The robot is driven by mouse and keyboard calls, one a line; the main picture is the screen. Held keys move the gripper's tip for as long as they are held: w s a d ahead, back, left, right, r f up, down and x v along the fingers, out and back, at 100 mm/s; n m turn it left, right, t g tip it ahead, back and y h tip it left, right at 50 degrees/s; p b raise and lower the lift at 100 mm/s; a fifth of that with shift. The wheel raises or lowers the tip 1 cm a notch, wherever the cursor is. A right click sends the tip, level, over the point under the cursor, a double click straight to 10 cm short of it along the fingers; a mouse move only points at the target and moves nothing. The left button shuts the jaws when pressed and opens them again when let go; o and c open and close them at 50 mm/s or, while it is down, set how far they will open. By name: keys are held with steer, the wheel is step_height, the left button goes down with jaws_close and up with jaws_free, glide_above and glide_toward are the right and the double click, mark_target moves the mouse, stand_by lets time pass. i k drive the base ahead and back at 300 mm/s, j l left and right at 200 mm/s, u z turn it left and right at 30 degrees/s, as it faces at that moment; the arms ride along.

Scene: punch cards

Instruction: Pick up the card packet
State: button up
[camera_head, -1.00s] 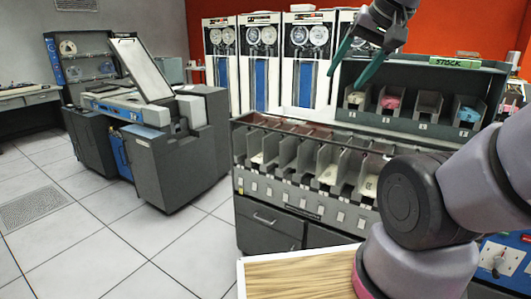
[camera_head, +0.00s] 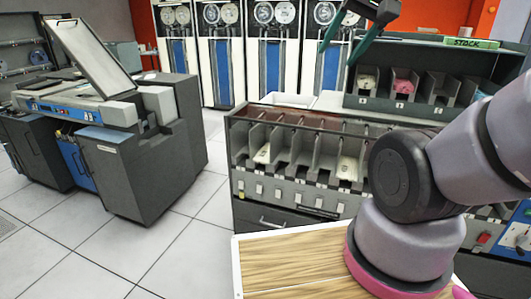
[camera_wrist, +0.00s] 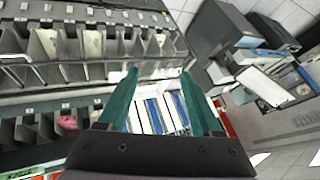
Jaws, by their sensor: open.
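Several packets show, and I cannot tell which one the task means. A cream packet (camera_head: 366,82) and a pink packet (camera_head: 404,85) lie in separate slots of the dark stock rack (camera_head: 440,47). The pink packet also shows in the wrist view (camera_wrist: 67,122). Pale cards (camera_head: 262,153) and more pale cards (camera_head: 347,167) lie in bins of the sorter in front. My gripper (camera_head: 340,52) is open and empty in the air at the top of the head view. Its two green fingers stand apart in the wrist view (camera_wrist: 160,72), with nothing between them.
The grey sorter (camera_head: 300,130) with its row of bins stands ahead. A wooden top (camera_head: 290,262) is at the bottom. A card machine (camera_head: 140,150) stands at left, with tape cabinets (camera_head: 220,60) behind. Tiled floor (camera_head: 190,220) is clear between machine and sorter.

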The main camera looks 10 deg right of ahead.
mark_target(263, 157)
steer(key=i+j+z, duration=0.1)
steer(key=z, duration=0.9)
steer(key=j+z, duration=0.3)
steer(key=j, duration=0.25)
steer(key=j+z, duration=0.35)
steer(key=j, duration=0.2)
steer(key=k+j+z, duration=0.15)
steer(key=j+z, duration=0.15)
steer(key=j, duration=0.25)
steer(key=k+j, duration=0.1)
steer(key=j, duration=0.3)
steer(key=k+j, duration=0.1)
steer(key=j, duration=0.3)
steer(key=k+j+z, duration=0.1)
steer(key=j, duration=0.3)
steer(key=k+j, duration=0.1)
steer(key=j, duration=0.3)
steer(key=k+j+z, duration=0.1)
steer(key=j, duration=0.3)
steer(key=k+j, duration=0.15)
steer(key=j, duration=0.25)
steer(key=k+j, duration=0.1)
steer(key=j, duration=0.3)
